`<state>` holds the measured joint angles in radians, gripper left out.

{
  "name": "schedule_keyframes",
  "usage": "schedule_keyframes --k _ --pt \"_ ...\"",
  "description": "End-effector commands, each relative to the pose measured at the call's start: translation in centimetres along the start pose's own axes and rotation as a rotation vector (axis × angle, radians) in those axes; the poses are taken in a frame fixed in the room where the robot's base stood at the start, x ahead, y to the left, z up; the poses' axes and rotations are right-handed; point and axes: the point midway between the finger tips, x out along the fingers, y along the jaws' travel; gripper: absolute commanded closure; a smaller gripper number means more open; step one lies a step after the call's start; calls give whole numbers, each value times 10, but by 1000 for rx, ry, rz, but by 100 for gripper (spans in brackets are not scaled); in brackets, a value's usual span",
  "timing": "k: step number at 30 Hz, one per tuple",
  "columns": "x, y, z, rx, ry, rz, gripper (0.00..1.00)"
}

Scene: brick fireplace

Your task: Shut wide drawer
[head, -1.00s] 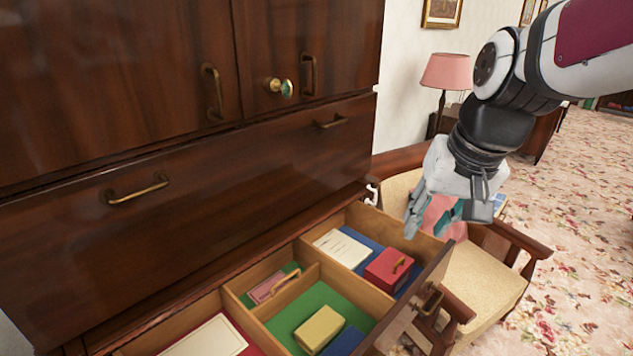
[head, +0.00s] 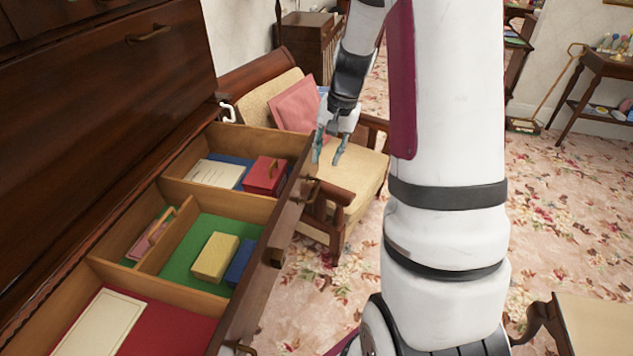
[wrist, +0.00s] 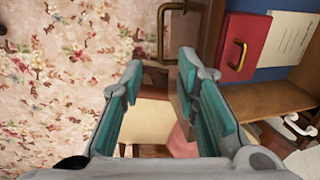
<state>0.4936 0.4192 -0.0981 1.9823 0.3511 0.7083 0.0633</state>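The wide drawer (head: 268,262) is pulled out of the dark wooden cabinet, in the left half of the head view. Its dark front has brass handles; one handle (wrist: 172,32) shows at the top of the wrist view. My gripper (head: 327,155) is beside the far end of the drawer front, pointing down. In the wrist view my gripper (wrist: 158,80) is open, its two teal-padded fingers apart, with nothing held. The end of the drawer front shows near the right finger; I cannot tell whether they touch.
The drawer holds a red box (head: 264,176), a yellow box (head: 215,257) and papers. A cushioned armchair (head: 356,170) stands just beyond the drawer's far end. A small table (head: 600,65) is at the back right. Flowered carpet between is clear.

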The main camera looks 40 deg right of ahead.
Motion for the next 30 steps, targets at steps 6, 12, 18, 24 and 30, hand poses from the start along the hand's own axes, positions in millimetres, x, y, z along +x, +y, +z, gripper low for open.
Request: schedule_keyframes --k 6,12,18,24,30 --pt "46 1 2 1 -6 2 71" --pt "81 1 1 0 -4 1 71" --pt "102 0 1 0 -3 1 71" --pt "108 0 0 -2 0 0 71" --pt "108 0 0 -1 0 0 71"
